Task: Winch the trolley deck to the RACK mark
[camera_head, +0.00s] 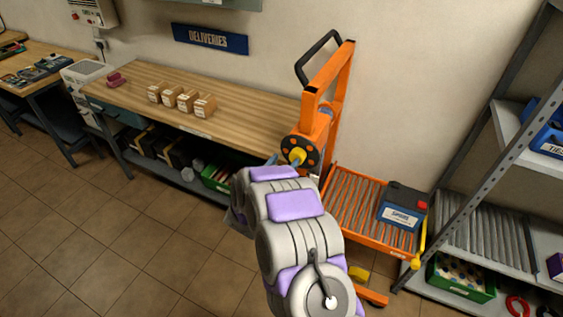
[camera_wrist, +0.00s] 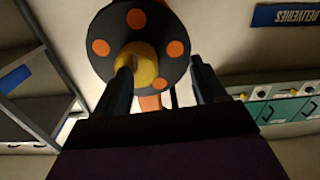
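The orange trolley (camera_head: 342,85) stands right of the workbench, with a black handle at its top. Its roller deck (camera_head: 345,205) is low on the mast and carries a blue and black battery labelled SPARE (camera_head: 400,212). The winch wheel (camera_head: 312,150) is a black disc with orange dots and a yellow knob (camera_wrist: 148,70) on its face. In the wrist view, my gripper (camera_wrist: 163,60) is open at the knob, its left finger close to it and its right finger apart. I cannot tell whether they touch. I cannot make out a RACK mark.
A grey rack (camera_head: 480,180) with a roller shelf (camera_head: 485,240) stands right of the deck. The wooden workbench (camera_head: 235,110) holds several small boxes (camera_head: 182,99). A green crate (camera_head: 460,278) sits under the roller shelf. Tiled floor (camera_head: 130,245) is clear at the left.

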